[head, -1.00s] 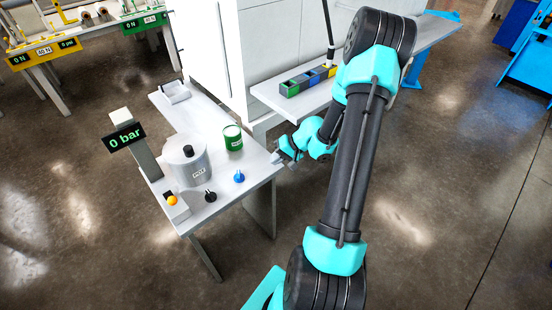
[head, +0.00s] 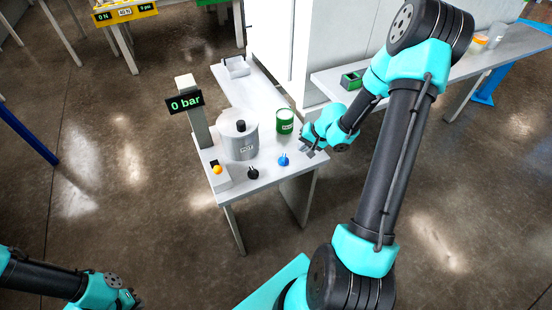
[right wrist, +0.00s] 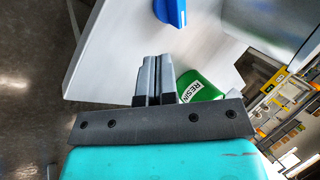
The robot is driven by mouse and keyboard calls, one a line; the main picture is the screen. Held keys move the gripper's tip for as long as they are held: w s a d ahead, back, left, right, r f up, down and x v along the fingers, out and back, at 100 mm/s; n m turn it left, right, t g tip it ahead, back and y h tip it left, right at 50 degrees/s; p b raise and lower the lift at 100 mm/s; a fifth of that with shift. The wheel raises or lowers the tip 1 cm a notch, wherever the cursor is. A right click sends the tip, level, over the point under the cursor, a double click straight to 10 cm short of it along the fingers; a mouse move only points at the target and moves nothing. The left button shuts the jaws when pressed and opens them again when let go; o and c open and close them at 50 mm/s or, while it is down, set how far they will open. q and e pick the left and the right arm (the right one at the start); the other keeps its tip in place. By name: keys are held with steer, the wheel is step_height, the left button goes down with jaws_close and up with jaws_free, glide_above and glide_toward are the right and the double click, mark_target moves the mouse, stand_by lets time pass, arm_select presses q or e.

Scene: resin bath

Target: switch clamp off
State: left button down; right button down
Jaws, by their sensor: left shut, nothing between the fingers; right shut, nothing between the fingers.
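A grey box with an orange ball-topped switch (head: 217,170) sits at the front left corner of the white bench; I cannot tell whether it is the clamp's switch. Beside it stand a black knob (head: 253,173) and a blue knob (head: 283,160). A grey lidded pot (head: 240,146) is behind them. My right gripper (head: 306,148) is shut and empty at the bench's right edge, near the blue knob. In the right wrist view its fingers (right wrist: 154,62) point toward the blue knob (right wrist: 170,10), apart from it. My left gripper (head: 137,303) is shut at the lower left edge, partly cut off, away from the bench.
A green resin can (head: 285,121) stands on the bench right of the pot. A display (head: 185,103) on a post reads 0 bar. A side shelf (head: 330,80) is behind my right arm.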

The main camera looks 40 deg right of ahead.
mark_target(275, 165)
steer(key=w+a+h, duration=0.1)
steer(key=w+a, duration=0.1)
steer(key=w+a+g+h, duration=0.1)
steer(key=w+a, duration=0.1)
steer(key=w+a+g+h, duration=0.1)
steer(key=w+a, duration=0.1)
steer(key=shift+w+a+r+h, duration=0.2)
steer(key=shift+a+r+h, duration=0.1)
steer(key=shift+a+r, duration=0.1)
steer(key=a+r+m+g+h, duration=0.1)
steer(key=a+r+g+h, duration=0.1)
steer(key=a+g+h, duration=0.2)
steer(key=a+h, duration=0.3)
steer(key=a, duration=0.1)
steer(key=shift+s+a+r+h, duration=0.25)
steer(key=shift+s+a+h, duration=0.05)
steer(key=shift+s, duration=0.1)
steer(key=x, duration=1)
